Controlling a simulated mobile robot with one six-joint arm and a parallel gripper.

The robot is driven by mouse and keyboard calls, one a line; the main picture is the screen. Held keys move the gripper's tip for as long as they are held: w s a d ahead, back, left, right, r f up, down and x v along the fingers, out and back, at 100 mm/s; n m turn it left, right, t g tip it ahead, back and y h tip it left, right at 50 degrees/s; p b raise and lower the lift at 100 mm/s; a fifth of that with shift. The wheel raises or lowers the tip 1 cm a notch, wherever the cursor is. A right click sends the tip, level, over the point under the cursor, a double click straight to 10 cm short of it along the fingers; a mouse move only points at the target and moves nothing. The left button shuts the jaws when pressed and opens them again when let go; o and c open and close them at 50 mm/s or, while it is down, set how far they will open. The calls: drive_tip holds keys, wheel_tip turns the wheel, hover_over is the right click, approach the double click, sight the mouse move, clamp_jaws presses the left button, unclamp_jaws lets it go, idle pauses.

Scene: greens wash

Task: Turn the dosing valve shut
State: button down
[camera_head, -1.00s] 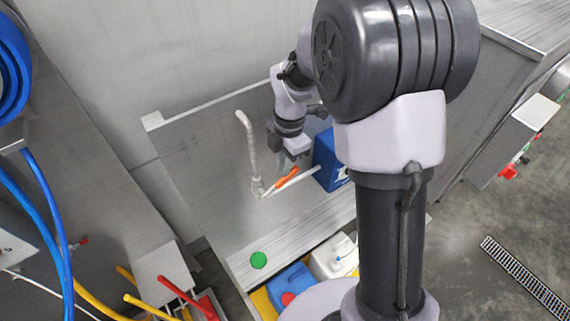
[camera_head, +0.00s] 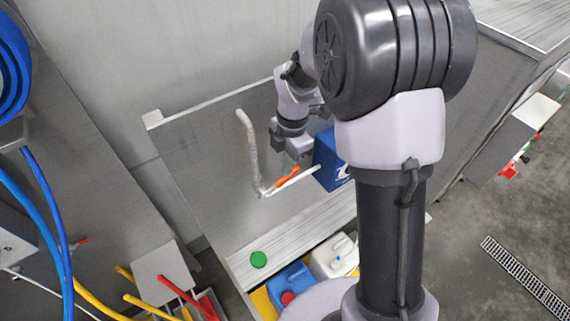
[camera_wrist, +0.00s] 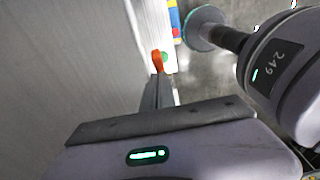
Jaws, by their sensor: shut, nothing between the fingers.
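The dosing valve has an orange handle (camera_head: 287,177) on a thin white pipe (camera_head: 252,165) along the steel panel. My gripper (camera_head: 297,160) is shut and empty, its tip close above the handle. In the wrist view the orange handle (camera_wrist: 159,60) shows just beyond the tip of my gripper (camera_wrist: 158,80). I cannot tell whether the fingers touch the handle. The valve body is mostly hidden behind the handle and gripper.
A blue container (camera_head: 327,162) is right of the valve, partly behind my arm. Below are a ledge with a green disc (camera_head: 258,260), a blue canister (camera_head: 290,280) and a white canister (camera_head: 335,258). Blue hoses (camera_head: 55,215) hang at left.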

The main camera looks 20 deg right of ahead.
sight(295, 169)
drive_tip(key=shift+d+f, duration=0.1)
drive_tip(key=shift+w+d+f+b, duration=0.25)
drive_tip(key=shift+d+f+b, duration=0.35)
drive_tip(key=shift+f, duration=0.3)
drive_tip(key=shift+w+d+f+b, duration=0.2)
drive_tip(key=shift+d+f+b, duration=0.2)
drive_tip(key=shift+d+f, duration=0.4)
drive_tip(key=shift+a, duration=0.15)
